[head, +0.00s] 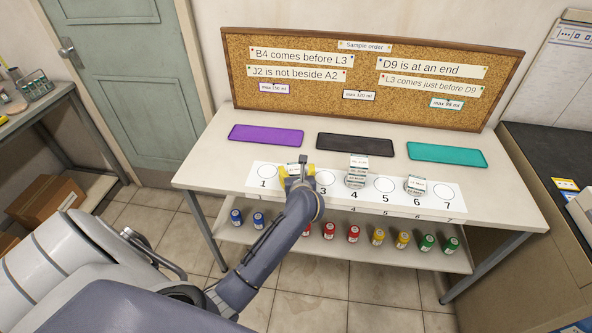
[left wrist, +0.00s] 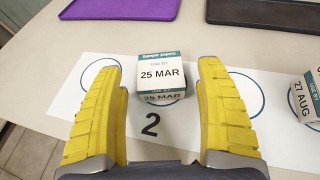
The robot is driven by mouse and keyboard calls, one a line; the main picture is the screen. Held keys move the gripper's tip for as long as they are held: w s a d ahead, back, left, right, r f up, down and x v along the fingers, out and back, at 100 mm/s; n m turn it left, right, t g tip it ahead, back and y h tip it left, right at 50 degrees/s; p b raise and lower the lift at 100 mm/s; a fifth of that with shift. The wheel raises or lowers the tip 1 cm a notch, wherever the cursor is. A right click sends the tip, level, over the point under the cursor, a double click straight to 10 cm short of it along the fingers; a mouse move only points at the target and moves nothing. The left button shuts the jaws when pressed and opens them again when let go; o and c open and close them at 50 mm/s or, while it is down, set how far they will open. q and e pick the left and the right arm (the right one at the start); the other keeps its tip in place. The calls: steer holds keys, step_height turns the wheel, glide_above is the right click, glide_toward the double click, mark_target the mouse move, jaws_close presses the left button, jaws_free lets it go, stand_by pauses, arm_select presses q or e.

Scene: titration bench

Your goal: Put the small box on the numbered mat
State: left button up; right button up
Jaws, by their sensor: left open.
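The white numbered mat (head: 270,183) lies along the front of the table, with circles marked 1 to 7. A small white and teal box (left wrist: 160,76), labelled "Sample papers, USE BY 25 MAR", sits on the mat at number 2. In the left wrist view it is between and just beyond the yellow fingertips, with space on both sides. My left gripper (left wrist: 160,72) is open around it; in the head view the gripper (head: 297,172) partly hides this box. Similar boxes stand at 4 (head: 357,163), apparently stacked, and at 6 (head: 416,186). My right gripper is not in view.
Purple (head: 266,134), black (head: 355,146) and teal (head: 447,155) trays lie behind the mat. A corkboard (head: 370,78) with order notes stands at the back. Bottles with coloured caps (head: 353,233) line the lower shelf. Circles 1, 3, 5 and 7 look empty.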

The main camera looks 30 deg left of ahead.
arm_select(q)
steer(key=v, duration=0.9)
steer(key=shift+s+d+r, duration=0.2)
